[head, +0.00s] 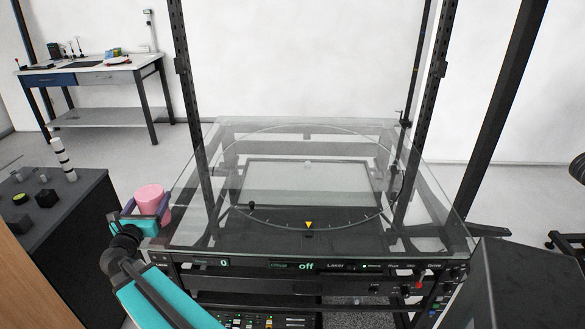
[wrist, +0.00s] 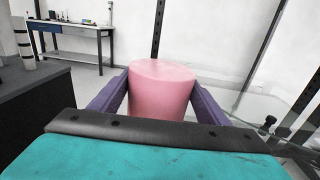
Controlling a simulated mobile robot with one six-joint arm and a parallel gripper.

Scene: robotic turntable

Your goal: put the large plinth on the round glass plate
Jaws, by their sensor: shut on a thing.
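The large plinth (head: 153,199) is a pink cylinder. My gripper (head: 148,208) is shut on it at the left edge of the glass turntable in the head view. In the wrist view the plinth (wrist: 161,95) stands upright between my two purple fingers (wrist: 160,100), one on each side; its lower part is hidden behind the gripper body. The round glass plate (head: 308,130) is transparent, marked by a thin circular rim on the turntable top, and lies to the right of the gripper. Its surface looks clear of objects.
Black posts (head: 188,90) rise around the turntable. A yellow marker (head: 308,225) and a small dark knob (head: 252,205) sit near the plate's front rim. A dark side table (head: 75,215) at the left bears several small objects, including a black-and-white striped post (head: 63,160).

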